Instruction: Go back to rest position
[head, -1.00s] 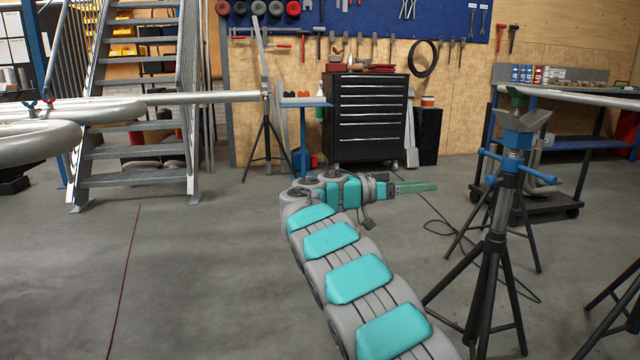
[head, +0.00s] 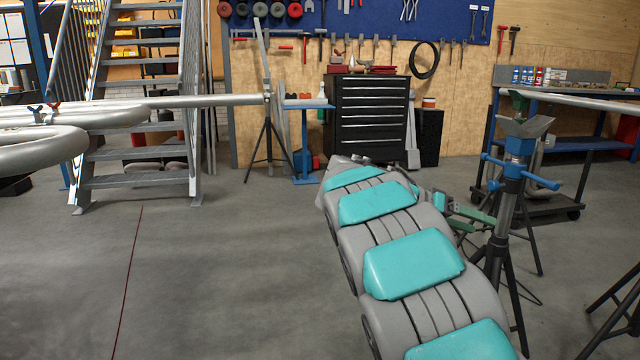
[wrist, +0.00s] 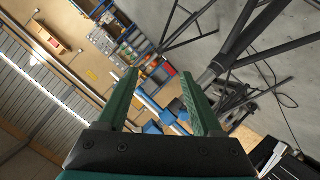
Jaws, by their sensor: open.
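My arm, grey with turquoise pads, reaches forward from the bottom right in the head view. Its end lies partly behind the arm links. My gripper (head: 478,218) has green fingers and points right, close to a tripod stand (head: 514,160) with a blue head. In the wrist view my gripper (wrist: 160,95) shows two green fingers spread apart with nothing between them. The blue stand head (wrist: 155,127) shows beyond the gap between the fingers. I cannot tell whether a finger touches the stand.
A black tool cabinet (head: 367,118) stands at the back. A blue workbench (head: 590,142) is at the right.

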